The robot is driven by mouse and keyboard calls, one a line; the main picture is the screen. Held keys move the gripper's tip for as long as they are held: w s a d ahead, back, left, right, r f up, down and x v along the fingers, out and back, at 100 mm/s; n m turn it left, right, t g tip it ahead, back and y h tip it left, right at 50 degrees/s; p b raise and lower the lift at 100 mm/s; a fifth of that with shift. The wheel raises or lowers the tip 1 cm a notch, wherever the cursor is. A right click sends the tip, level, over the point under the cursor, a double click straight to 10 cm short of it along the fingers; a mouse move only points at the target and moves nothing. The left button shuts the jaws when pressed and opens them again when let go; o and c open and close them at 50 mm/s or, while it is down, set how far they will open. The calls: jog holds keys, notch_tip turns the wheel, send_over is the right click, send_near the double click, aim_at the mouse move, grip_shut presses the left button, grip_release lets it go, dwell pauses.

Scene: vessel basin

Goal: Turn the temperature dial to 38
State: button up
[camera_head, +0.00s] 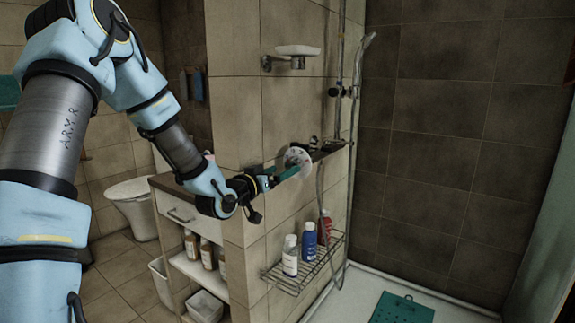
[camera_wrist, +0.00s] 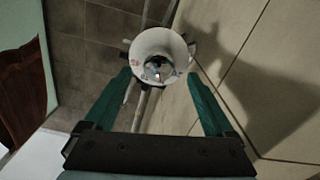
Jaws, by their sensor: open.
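The temperature dial is a round white disc (camera_head: 297,157) on the tiled wall, at the end of my arm in the head view. In the wrist view the dial (camera_wrist: 156,45) faces me, with a small shiny round centre and faint red and blue marks; the numbers are too small to read. My gripper (camera_head: 283,172) has green fingers and points at the dial. In the wrist view my gripper (camera_wrist: 158,78) is open, with one fingertip on each side of the dial's lower part. I cannot tell whether the fingers touch it.
A wire shelf (camera_head: 302,268) with several bottles hangs below the dial. A shower hose and pipe (camera_head: 350,120) run just right of it. A soap dish (camera_head: 297,50) is on the wall above. A cabinet (camera_head: 200,215) stands below my arm.

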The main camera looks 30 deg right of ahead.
aim_at(290, 167)
jog(key=shift+p+x, duration=0.4)
jog(key=shift+x, duration=1.85)
jog(key=shift+s, duration=0.1)
jog(key=c, duration=1.4)
